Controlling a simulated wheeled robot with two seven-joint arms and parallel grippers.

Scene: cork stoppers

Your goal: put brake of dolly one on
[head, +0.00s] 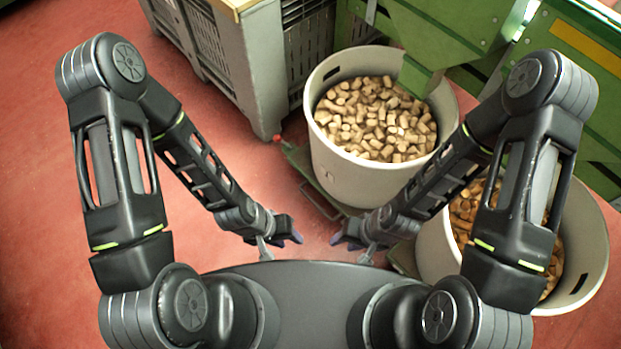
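A green dolly (330,194) stands under the cream bin at the centre. A small red knob (277,138) shows at its left corner, probably the brake; its exact position is hard to tell. A second green dolly (403,258) shows partly under the right bin, mostly hidden by my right arm. No label shows which is dolly one. My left gripper (281,246) is open and empty, in front of the centre dolly and well short of the red knob. My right gripper (352,247) is open and empty, near the front of both dollies.
The centre bin (322,160) and right bin (590,235) are full of corks. Grey crates (240,70) stand behind left, close to the knob. Green machinery (455,30) with a chute is behind the bins. The red floor (40,200) is clear at left.

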